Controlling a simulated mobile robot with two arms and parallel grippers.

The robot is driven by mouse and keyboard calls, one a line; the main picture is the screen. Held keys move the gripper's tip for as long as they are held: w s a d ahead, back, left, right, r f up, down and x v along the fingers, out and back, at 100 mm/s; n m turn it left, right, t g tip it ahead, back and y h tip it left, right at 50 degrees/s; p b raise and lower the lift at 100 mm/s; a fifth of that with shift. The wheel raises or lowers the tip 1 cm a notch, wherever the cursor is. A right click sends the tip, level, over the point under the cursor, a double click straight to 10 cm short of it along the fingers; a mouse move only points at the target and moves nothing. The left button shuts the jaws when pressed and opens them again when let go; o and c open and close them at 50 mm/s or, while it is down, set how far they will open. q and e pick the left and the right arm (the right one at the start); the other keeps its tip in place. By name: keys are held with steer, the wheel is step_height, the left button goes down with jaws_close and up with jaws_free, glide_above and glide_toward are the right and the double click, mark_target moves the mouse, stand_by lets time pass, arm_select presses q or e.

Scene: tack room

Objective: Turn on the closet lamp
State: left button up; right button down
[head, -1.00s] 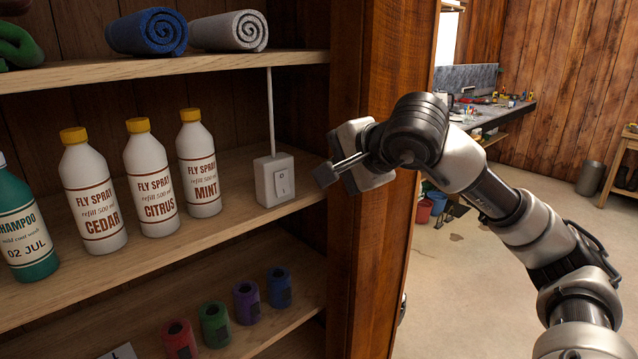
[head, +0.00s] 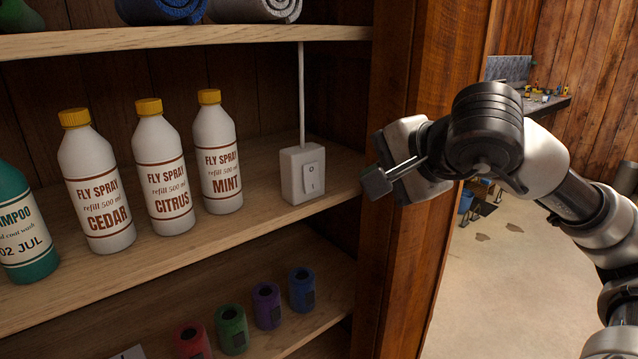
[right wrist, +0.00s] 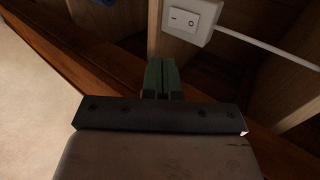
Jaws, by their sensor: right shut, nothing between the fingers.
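A white switch box (head: 302,174) with a rocker marked O and I stands at the right end of the middle shelf. A white cable rises from its top. It also shows in the right wrist view (right wrist: 189,21), just beyond my fingertips. My right gripper (head: 376,181) is shut and empty, to the right of the box and apart from it, near the cabinet's side post. Its closed fingers also show in the right wrist view (right wrist: 161,78). My left gripper is not in view. No lamp shows in these frames.
Fly spray bottles labelled Cedar (head: 97,185), Citrus (head: 162,178) and Mint (head: 217,158) stand left of the box, with a green shampoo bottle (head: 22,235) beyond. Coloured rolls (head: 266,306) sit on the lower shelf. The wooden side post (head: 412,90) stands close behind my right gripper.

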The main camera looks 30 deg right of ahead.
steer(key=s, duration=0.2)
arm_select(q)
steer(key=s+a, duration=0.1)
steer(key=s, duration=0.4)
arm_select(e)
steer(key=p, duration=0.3)
glide_toward(314, 190)
step_height(314, 190, down, 3)
steer(key=w, duration=0.2)
steer(key=w+p, duration=0.2)
steer(key=w, duration=0.1)
steer(key=shift+a+f, duration=0.25)
steer(key=shift+f, duration=0.1)
steer(key=shift+w+f, duration=0.15)
steer(key=shift+w, duration=0.2)
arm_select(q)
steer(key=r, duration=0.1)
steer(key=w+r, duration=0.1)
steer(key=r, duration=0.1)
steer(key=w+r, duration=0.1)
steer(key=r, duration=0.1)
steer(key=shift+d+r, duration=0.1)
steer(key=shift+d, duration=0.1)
